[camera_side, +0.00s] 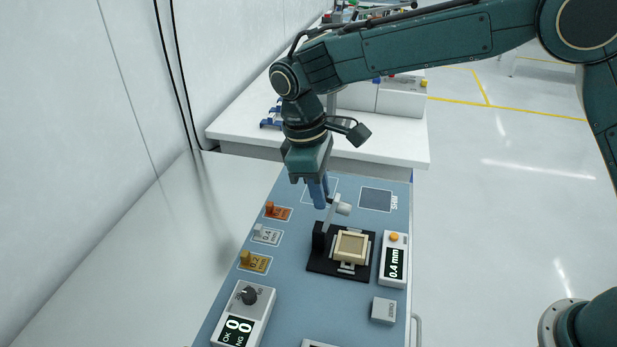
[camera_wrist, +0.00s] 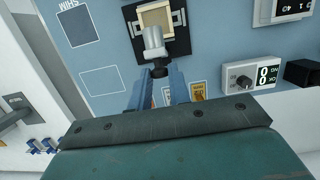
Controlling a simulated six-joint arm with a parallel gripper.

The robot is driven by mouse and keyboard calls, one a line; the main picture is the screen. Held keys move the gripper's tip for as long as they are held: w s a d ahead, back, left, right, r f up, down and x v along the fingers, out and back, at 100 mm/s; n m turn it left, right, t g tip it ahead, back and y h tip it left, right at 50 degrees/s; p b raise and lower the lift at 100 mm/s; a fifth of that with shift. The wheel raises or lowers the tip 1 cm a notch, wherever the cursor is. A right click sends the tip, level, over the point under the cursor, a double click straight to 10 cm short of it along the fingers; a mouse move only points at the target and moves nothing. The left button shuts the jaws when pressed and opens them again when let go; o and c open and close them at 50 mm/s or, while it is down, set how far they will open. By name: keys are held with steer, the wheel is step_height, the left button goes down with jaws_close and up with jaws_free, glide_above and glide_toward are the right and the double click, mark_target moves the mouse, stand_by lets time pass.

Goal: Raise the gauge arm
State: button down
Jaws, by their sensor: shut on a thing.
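The gauge arm (camera_side: 331,214) is a light grey bar with a pale cylindrical head, rising at a steep tilt from a black post (camera_side: 319,241). Its head stands above the black fixture and clear of the beige square part (camera_side: 351,246) there. My gripper (camera_side: 320,203) points down with its blue fingers shut on the gauge arm near the head. The wrist view shows the pale head (camera_wrist: 153,40) just beyond the fingertips (camera_wrist: 159,73), with a dark end between them. The exact contact is partly hidden by the fingers.
A 0.4 mm display box (camera_side: 393,260) with an orange button stands right of the fixture. A grey button block (camera_side: 383,310) and an OK/NG knob box (camera_side: 243,312) are nearer. Coloured shim tabs (camera_side: 266,235) line the left. The blue panel's far end holds outlined squares (camera_side: 376,199).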

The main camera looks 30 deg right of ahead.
steer(key=shift+w+a+g+h, duration=0.15)
steer(key=shift+w+g+h, duration=0.15)
steer(key=shift+w+g, duration=0.1)
steer(key=c, duration=1.3)
jaws_free()
steer(key=shift+s, duration=0.1)
steer(key=shift+s+d, duration=0.1)
steer(key=shift+d, duration=0.1)
